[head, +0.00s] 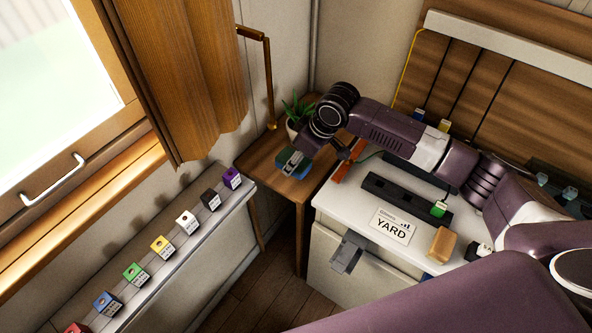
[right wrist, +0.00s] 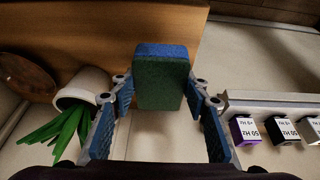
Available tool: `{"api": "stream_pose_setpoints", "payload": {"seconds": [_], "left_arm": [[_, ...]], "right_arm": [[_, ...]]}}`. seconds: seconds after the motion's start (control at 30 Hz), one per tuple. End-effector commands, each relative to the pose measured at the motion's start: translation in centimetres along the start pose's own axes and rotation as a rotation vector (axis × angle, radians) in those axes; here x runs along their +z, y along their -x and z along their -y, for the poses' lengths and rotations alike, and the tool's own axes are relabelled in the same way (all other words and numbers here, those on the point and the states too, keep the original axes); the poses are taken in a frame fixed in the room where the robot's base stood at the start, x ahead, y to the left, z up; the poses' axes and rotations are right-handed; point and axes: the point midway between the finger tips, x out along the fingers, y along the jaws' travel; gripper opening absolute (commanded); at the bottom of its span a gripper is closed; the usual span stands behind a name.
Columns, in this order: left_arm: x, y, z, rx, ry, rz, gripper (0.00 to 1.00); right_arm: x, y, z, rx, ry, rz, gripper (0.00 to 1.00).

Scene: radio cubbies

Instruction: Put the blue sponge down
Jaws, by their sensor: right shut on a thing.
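The sponge (right wrist: 160,78), blue on one layer and dark green on the other, sits between the blue-padded fingers of my right gripper (right wrist: 160,92) in the right wrist view. In the head view my right arm reaches in from the right, and the right gripper (head: 292,160) is shut on the sponge (head: 302,171) over the small wooden corner table (head: 258,164). I cannot tell whether the sponge touches the tabletop. My left gripper is not in view.
A potted plant (head: 292,126) stands on the corner table close to the gripper; its white pot (right wrist: 84,86) is left of the sponge in the wrist view. A brass lamp post (head: 269,85) rises behind. A wall ledge (head: 190,250) holds several coloured labelled blocks. A white counter (head: 345,205) is right.

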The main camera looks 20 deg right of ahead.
Motion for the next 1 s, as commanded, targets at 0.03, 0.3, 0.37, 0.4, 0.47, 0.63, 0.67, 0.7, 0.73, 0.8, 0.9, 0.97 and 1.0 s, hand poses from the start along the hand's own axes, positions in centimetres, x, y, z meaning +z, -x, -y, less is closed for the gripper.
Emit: {"api": "stream_pose_setpoints", "payload": {"seconds": [0.03,0.3,0.37,0.4,0.47,0.63,0.67,0.7,0.73,0.8,0.9,0.97,1.0], "left_arm": [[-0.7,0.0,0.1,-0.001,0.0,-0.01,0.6],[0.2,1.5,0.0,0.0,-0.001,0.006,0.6],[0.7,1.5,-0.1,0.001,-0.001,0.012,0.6],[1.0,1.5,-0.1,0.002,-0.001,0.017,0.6],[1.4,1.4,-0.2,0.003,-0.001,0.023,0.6],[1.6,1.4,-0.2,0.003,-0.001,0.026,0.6],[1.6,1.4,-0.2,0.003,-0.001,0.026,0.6],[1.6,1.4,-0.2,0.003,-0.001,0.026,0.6],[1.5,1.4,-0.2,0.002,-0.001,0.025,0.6],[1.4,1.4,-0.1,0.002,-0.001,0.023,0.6],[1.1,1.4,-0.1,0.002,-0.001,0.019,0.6],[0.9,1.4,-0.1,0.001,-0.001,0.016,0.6],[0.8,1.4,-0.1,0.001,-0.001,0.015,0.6]], "right_arm": [[0.3,-0.7,0.1,-0.001,0.0,0.002,0.34],[1.6,-3.7,0.1,-0.001,0.0,0.002,0.34],[1.7,-4.0,0.1,-0.001,0.0,0.001,0.34],[1.7,-4.1,0.1,0.0,0.001,0.0,0.34],[1.7,-4.1,0.1,0.0,0.001,0.0,0.34],[1.8,-4.2,0.1,0.0,0.0,0.001,0.34],[1.8,-4.3,0.1,0.0,0.0,0.001,0.34],[1.9,-4.4,0.1,0.0,0.0,0.001,0.34],[1.9,-4.5,0.0,0.0,0.0,0.0,0.34],[1.9,-4.5,0.0,0.0,0.0,0.0,0.46],[1.9,-4.5,0.0,0.0,0.0,0.0,0.57],[1.9,-4.5,0.0,0.0,0.0,0.0,0.6],[1.9,-4.5,0.0,0.0,0.0,0.0,0.6]]}}
